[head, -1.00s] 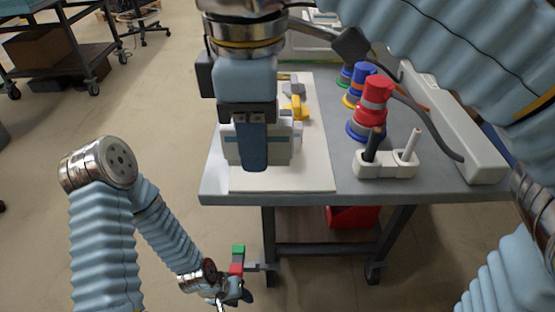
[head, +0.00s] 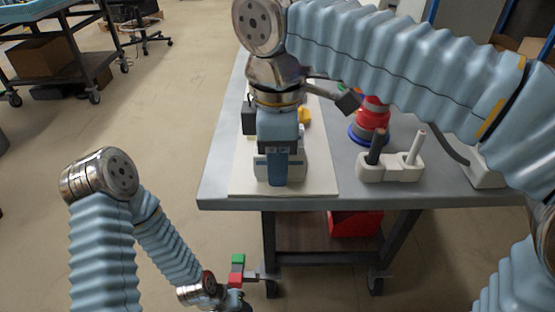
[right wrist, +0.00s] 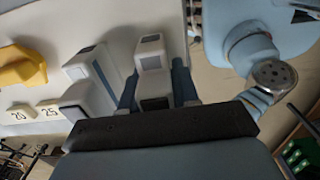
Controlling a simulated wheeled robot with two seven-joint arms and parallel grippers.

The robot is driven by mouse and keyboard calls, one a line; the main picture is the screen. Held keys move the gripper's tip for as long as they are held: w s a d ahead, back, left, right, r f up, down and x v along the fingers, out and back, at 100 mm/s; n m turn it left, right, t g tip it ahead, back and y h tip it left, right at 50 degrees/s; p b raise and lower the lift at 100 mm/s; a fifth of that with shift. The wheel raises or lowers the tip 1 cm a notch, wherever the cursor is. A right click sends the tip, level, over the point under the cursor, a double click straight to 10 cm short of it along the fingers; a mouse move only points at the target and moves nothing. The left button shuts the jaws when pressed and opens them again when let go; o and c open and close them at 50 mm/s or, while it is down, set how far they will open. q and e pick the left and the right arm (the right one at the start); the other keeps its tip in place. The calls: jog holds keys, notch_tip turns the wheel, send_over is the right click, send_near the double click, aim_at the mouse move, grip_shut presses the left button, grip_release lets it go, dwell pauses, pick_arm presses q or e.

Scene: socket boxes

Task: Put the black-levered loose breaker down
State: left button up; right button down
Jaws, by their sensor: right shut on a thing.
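My right gripper (head: 278,172) reaches down over the pale board (head: 322,178) on the table. It is shut on a white loose breaker (head: 298,167), largely hidden behind the finger in the head view. In the right wrist view the breaker (right wrist: 151,64), with dark patches on its face, sits between the two blue fingers (right wrist: 156,88). It is at or close above the board; contact is not clear. Another white-grey device (right wrist: 90,72) stands just left of it. My left gripper (head: 232,294) hangs low beside the table, its jaws unclear.
A yellow part (right wrist: 22,67) and small 20 and 25 labels (right wrist: 32,113) lie left in the wrist view. A red stacked piece (head: 372,116) and a white two-hole holder (head: 391,169) with upright tools stand right of the board. The board's front right corner is bare.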

jog(key=c, duration=1.3)
grip_release()
jog(key=shift+f, duration=0.15)
jog(key=o, duration=0.5)
notch_tip(320, 180, up, 12)
jog(key=shift+f+p, duration=0.25)
jog(key=shift+p, duration=0.95)
jog(key=shift+r, duration=0.45)
